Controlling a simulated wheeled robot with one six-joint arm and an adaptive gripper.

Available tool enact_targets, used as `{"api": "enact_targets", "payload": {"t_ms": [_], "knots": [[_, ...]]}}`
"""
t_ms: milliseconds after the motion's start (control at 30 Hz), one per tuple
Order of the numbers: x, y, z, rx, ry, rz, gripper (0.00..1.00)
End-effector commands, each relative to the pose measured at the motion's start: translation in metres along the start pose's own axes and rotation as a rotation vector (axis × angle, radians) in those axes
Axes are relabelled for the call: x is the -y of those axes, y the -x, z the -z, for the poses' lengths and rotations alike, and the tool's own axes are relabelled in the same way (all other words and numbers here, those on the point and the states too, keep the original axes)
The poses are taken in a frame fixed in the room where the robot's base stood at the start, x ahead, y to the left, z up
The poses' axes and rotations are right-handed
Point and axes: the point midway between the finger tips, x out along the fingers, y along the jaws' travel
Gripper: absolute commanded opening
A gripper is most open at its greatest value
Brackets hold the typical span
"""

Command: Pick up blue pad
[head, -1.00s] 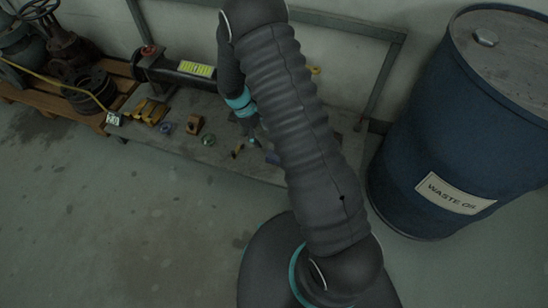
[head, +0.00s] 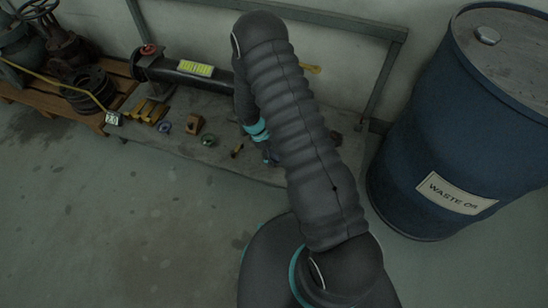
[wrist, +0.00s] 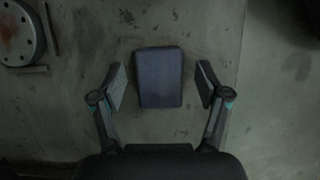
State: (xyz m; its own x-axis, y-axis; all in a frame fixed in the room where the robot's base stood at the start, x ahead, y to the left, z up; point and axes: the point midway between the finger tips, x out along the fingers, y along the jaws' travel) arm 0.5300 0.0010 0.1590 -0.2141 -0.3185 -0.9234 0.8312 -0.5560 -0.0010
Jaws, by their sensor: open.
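The blue pad (wrist: 160,77) is a dark blue-grey block with rounded edges, lying on the grey concrete slab. In the wrist view it sits between the two fingers of my gripper (wrist: 160,86), with a gap on each side. The fingers are open and do not touch it. In the head view my gripper (head: 270,158) is low over the slab, partly hidden by my arm. The pad is hidden behind my arm in that view.
A round metal flange (wrist: 18,34) and thin rods lie left of the pad. A blue waste oil drum (head: 450,130) stands right.

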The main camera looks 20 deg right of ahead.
Motion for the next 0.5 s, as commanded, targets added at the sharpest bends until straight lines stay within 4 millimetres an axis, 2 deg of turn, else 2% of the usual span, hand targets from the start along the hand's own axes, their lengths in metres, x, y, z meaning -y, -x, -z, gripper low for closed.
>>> {"api": "enact_targets", "payload": {"t_ms": [233, 267, 500], "knots": [[-0.0006, -0.004, 0.0001, -0.001, 0.0, -0.001, 0.75], [-0.0005, -0.004, 0.0001, -0.001, 0.0, -0.001, 0.72], [-0.0005, -0.0039, 0.0001, -0.001, 0.0, -0.001, 0.12]]}}
